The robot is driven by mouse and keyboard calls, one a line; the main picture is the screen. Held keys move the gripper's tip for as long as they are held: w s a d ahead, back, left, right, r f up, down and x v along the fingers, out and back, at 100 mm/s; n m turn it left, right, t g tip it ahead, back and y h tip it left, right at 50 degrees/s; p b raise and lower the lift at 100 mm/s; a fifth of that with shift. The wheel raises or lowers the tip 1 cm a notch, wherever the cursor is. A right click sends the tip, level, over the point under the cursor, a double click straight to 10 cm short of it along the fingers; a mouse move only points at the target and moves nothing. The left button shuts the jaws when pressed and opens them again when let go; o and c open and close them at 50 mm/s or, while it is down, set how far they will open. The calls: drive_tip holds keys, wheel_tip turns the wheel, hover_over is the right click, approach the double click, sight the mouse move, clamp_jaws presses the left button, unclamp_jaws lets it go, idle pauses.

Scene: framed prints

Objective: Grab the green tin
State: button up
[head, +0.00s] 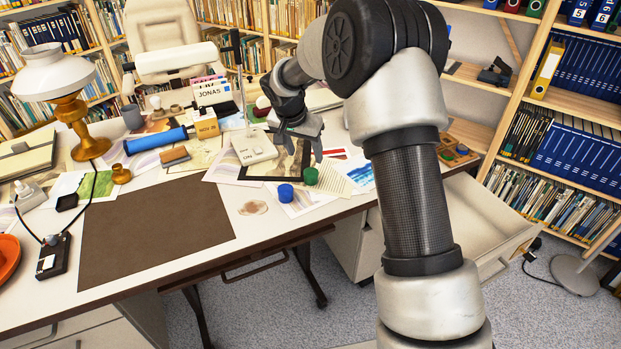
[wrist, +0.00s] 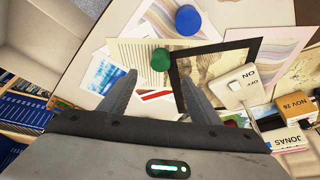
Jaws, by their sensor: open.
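The green tin (head: 311,176) is a small round tin on the desk, on or beside a striped sheet at the edge of a dark-framed print. It also shows in the wrist view (wrist: 160,59), ahead of and between my fingers. A blue tin (head: 286,193) stands close to its left in the head view; it also shows in the wrist view (wrist: 188,19). My gripper (head: 304,146) is open and empty, above the print and near the green tin. In the wrist view its two fingers (wrist: 158,92) spread on either side of the tin, which is apart from them.
A white box (head: 254,147) lies on the prints left of my gripper. A brown desk mat (head: 155,230) lies bare in front. An open drawer (head: 490,225) juts out at right.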

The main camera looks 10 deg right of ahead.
sight(311, 172)
drive_tip(key=b+x, duration=0.1)
drive_tip(key=x, duration=1.1)
drive_tip(key=shift+w+d+f+b, duration=0.1)
drive_tip(key=shift+w+f+b, duration=0.05)
drive_tip(key=shift+w+b, duration=0.2)
drive_tip(key=shift+c, duration=0.4)
drive_tip(key=c, duration=1)
